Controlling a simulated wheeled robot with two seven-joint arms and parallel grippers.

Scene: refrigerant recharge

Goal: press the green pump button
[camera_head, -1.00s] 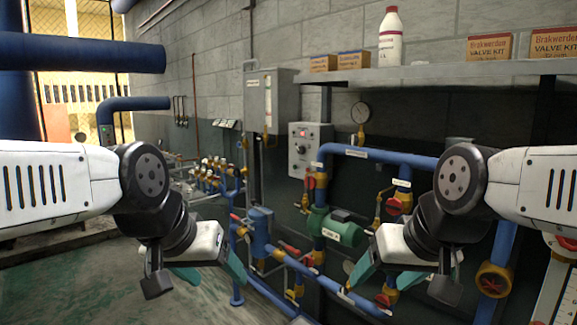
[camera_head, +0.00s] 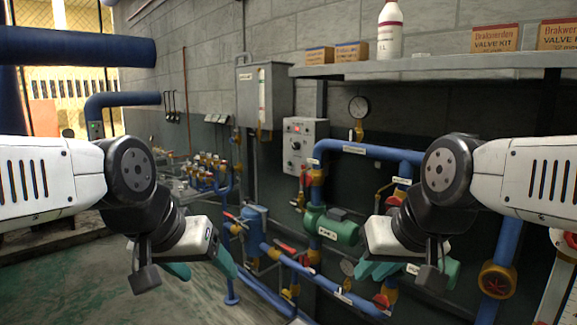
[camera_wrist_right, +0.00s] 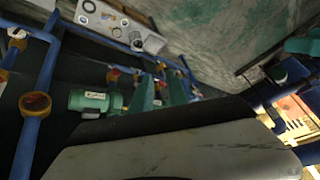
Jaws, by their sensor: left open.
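A grey control box (camera_head: 305,143) hangs on the wall near the middle of the head view. It has a small red light (camera_head: 297,128) and a dark round knob (camera_head: 296,145). A green button is too small to make out on it. A green pump (camera_head: 333,227) sits in the blue pipework below the box. My left gripper (camera_head: 205,268) is open and empty, low and left of the box. My right gripper (camera_head: 378,269) is low and right of the box, in front of the pipes. Its teal fingers (camera_wrist_right: 160,92) show apart and empty in the right wrist view. Neither gripper touches the box.
Blue pipes (camera_head: 372,152) with red-handled valves run below and right of the box. A shelf (camera_head: 430,70) with a white bottle (camera_head: 389,30) and cartons (camera_head: 494,38) juts out above. A grey cabinet (camera_head: 262,95) hangs left of the box. The floor (camera_head: 90,270) at left is clear.

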